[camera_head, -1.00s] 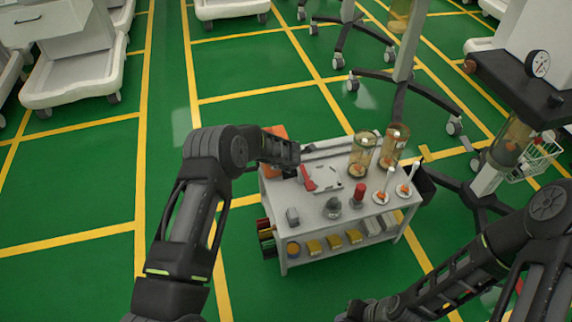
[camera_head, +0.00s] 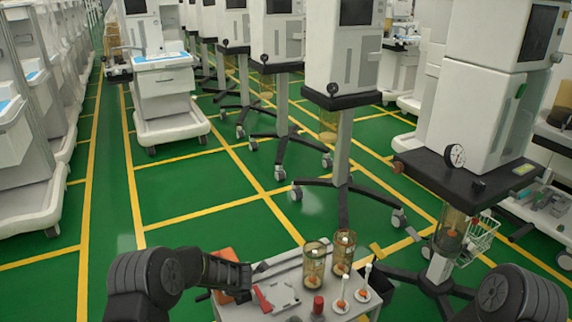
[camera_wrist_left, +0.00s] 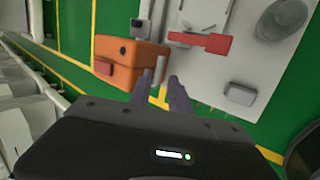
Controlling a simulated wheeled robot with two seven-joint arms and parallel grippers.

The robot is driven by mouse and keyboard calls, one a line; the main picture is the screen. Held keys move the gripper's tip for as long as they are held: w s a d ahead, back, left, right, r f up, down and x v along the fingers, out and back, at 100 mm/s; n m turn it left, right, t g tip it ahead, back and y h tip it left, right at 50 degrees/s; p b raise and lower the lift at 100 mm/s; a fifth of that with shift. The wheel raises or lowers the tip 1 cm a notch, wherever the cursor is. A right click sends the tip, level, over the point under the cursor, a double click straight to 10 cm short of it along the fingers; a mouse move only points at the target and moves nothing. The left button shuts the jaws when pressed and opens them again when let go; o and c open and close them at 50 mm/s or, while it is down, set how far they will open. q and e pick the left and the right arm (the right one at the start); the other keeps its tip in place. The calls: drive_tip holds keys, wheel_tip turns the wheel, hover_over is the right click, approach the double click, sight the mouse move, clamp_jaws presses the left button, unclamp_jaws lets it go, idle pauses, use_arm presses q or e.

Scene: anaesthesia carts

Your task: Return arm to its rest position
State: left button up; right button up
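My left arm (camera_head: 165,275) comes in at the lower left of the head view, bent at a dark rounded joint. Its forearm points right, over the left side of a small white cart (camera_head: 246,311). In the left wrist view, my left gripper (camera_wrist_left: 163,88) has two dark fingers with a gap between them and nothing visible held. The fingertips appear beside an orange box (camera_wrist_left: 128,58); I cannot tell whether they touch it. Part of my right arm (camera_head: 520,297) shows at the lower right; its gripper is out of view.
The cart carries a red-handled tool (camera_head: 263,299), two amber canisters (camera_head: 315,265) and a red-capped item (camera_head: 318,305). An anaesthesia stand (camera_head: 455,240) with a gauge is at the right. Larger machines line the left and back. Green floor (camera_head: 190,185) is open between them.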

use_arm(q)
drive_tip(key=s+d+f+m, duration=0.1)
drive_tip(key=s+m, duration=0.1)
drive_tip(key=m, duration=0.1)
drive_tip(key=s+d+f+m+h, duration=0.1)
drive_tip(key=s+d+m, duration=0.1)
drive_tip(key=s, duration=0.1)
drive_tip(key=s+d+f+m+p, duration=0.1)
drive_tip(key=s+f+m, duration=0.1)
drive_tip(key=s+m, duration=0.1)
drive_tip(key=shift+s+d+m, duration=0.2)
drive_tip(key=shift+d+m, duration=0.05)
drive_tip(key=shift+m, duration=0.05)
drive_tip(key=s+d+r+m+g+h+p, duration=0.1)
drive_tip(key=s+d+r+m+g+p, duration=0.1)
drive_tip(key=s, duration=0.9)
drive_tip(key=s+d+r+m+g+h+p, duration=0.1)
drive_tip(key=s+d+r+m+h+p, duration=0.1)
drive_tip(key=s+m, duration=0.5)
drive_tip(key=s+d+r+m+g+h+p, duration=0.2)
drive_tip(key=s+d+r+m+p, duration=0.1)
drive_tip(key=s, duration=1.2)
drive_tip(key=d+m+p, duration=0.1)
drive_tip(key=d, duration=0.1)
drive_tip(key=shift+s+d+g+p, duration=0.2)
drive_tip(key=shift+d+g+p, duration=0.1)
drive_tip(key=shift+p, duration=0.05)
drive_tip(key=shift+o, duration=0.5)
